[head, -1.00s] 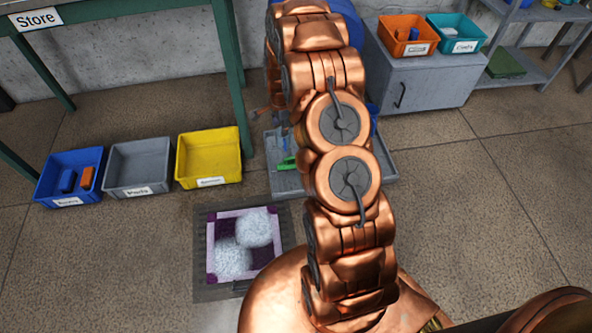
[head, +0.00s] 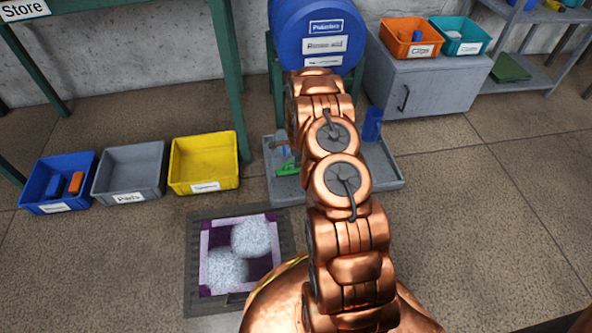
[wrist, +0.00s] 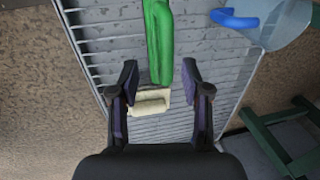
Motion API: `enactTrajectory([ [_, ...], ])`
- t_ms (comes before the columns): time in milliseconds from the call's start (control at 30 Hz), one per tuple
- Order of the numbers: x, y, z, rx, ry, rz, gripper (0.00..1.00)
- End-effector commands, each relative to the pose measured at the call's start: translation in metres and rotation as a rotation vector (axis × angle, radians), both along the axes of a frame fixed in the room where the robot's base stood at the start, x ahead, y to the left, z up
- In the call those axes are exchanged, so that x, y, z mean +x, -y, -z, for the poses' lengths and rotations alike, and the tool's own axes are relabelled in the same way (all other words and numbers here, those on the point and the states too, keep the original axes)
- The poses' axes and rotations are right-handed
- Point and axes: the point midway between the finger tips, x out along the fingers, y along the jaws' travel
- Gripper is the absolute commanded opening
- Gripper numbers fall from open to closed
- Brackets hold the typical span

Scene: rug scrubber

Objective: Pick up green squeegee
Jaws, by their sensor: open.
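The green squeegee (wrist: 159,42) lies on the grey slatted tray (wrist: 105,30) in the wrist view, its near end between the tips of my gripper (wrist: 159,72). The gripper's two dark fingers are spread, one on each side, with a gap to the green part. In the head view, part of the green squeegee (head: 288,169) shows on the grey tray (head: 392,184) left of my arm. My arm hides the middle of the tray there, and I cannot make out the fingers.
A cream block (wrist: 150,103) lies near the squeegee's near end. A clear container with a blue handle (wrist: 236,19) stands to the right. A blue drum (head: 318,35) is behind the tray. Blue (head: 30,190), grey (head: 100,178) and yellow (head: 203,180) bins stand left.

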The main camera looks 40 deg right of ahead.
Motion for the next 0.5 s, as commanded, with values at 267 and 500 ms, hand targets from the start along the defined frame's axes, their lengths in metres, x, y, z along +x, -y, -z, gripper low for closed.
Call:
enactTrajectory([
  [267,0.011,0.003,0.028,0.000,0.000,-0.002,0.47],
  [500,0.016,0.004,0.050,0.001,-0.002,-0.001,0.47],
])
